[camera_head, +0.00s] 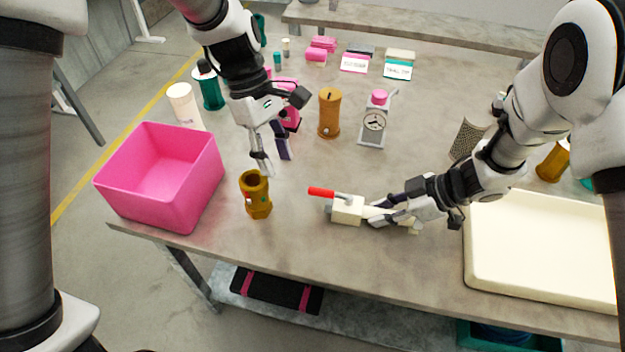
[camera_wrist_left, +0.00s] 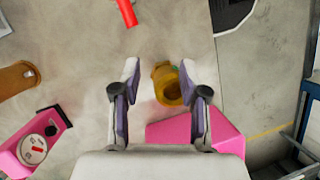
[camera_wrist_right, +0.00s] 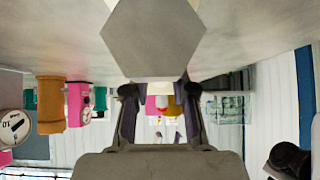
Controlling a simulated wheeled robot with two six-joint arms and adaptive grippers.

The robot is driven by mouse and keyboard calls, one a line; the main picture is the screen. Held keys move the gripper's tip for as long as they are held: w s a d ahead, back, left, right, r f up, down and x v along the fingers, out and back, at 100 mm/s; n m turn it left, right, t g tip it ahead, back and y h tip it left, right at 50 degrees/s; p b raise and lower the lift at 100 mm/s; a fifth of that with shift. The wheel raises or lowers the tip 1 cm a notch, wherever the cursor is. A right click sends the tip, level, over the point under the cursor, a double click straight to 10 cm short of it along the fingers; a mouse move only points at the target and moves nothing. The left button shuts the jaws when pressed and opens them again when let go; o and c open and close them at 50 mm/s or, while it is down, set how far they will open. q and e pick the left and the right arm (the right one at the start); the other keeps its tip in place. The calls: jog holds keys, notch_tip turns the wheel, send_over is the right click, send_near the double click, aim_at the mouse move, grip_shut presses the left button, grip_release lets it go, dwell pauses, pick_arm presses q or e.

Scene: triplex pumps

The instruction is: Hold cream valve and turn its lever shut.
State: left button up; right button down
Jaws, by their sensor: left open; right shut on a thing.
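The cream valve (camera_head: 348,210) lies near the front middle of the table in the head view. Its red lever (camera_head: 321,191) points left, roughly along the body. My right gripper (camera_head: 383,213) is shut on the valve's body from the right. In the right wrist view a large grey hexagonal face (camera_wrist_right: 152,38), apparently the valve's end, fills the top above the fingers (camera_wrist_right: 160,100). My left gripper (camera_head: 264,164) is open and empty, above and left of the valve, near the ochre fitting. The lever's red end shows at the top of the left wrist view (camera_wrist_left: 127,12).
An ochre fitting (camera_head: 257,196) stands below my left fingers, with a pink bin (camera_head: 182,205) to its left. A cream tray (camera_head: 540,248) lies on the right. A brown cylinder (camera_head: 329,115) and a grey scale (camera_head: 374,122) stand behind. The table between fitting and valve is clear.

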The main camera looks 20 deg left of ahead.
aim_at(329, 195)
pick_arm(q)
jog(key=w+d+r+n+h, duration=0.1)
jog(key=w+d+r+n, duration=0.1)
jog(key=w+r+n, duration=0.15)
jog(key=shift+n, duration=0.45)
jog(key=x, duration=0.8)
jog(key=w+x, duration=0.1)
jog(key=x, duration=0.3)
jog(key=shift+s+f, duration=0.1)
jog(key=shift+f, duration=0.1)
grip_shut()
